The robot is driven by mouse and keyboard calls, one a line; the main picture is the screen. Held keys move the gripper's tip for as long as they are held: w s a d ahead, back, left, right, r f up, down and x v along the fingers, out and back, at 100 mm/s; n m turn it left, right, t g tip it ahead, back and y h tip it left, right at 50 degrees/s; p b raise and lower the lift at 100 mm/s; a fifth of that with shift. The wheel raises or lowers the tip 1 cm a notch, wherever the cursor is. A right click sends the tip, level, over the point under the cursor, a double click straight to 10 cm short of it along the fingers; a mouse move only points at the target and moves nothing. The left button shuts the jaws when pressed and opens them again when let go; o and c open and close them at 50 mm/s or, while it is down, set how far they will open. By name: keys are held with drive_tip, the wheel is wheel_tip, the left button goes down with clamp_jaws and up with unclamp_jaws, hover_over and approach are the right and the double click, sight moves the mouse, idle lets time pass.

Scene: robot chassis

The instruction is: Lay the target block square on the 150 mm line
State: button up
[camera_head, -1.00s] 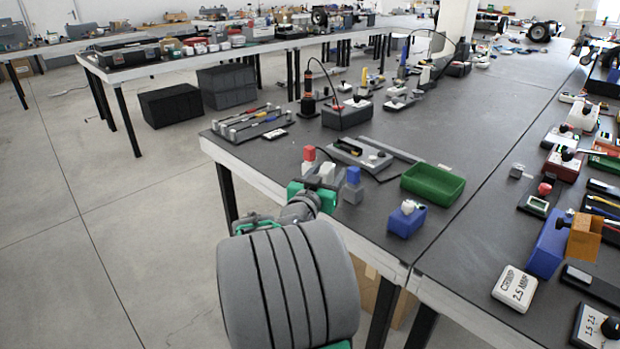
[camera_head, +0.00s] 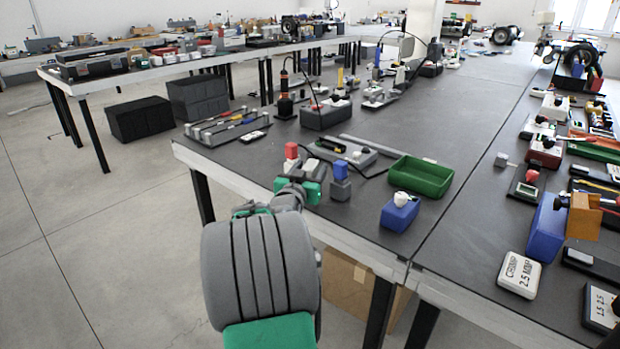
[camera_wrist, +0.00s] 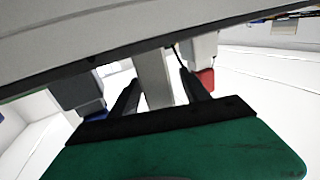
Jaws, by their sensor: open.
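My gripper (camera_wrist: 160,80) is at the near edge of the bench, its two black fingers apart in the wrist view. A plain light grey block (camera_wrist: 153,72) shows between the fingers; I cannot tell whether they touch it. A grey block with a red top (camera_head: 291,152) stands to one side of my gripper, and a grey block with a blue top (camera_head: 341,172) to the other. Both also show in the wrist view, red (camera_wrist: 205,78) and blue (camera_wrist: 93,108). Which block is the target is not marked. No 150 mm line is readable.
Behind the blocks lies a grey plate (camera_head: 362,158) with a black piece, and a long grey strip (camera_head: 375,146). A green tray (camera_head: 420,178) and a blue box with a white knob (camera_head: 399,214) stand to the right. Bare bench top (camera_head: 445,130) lies beyond.

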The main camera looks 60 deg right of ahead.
drive_tip(key=shift+c, duration=0.5)
clamp_jaws()
drive_tip(key=shift+r, duration=0.1)
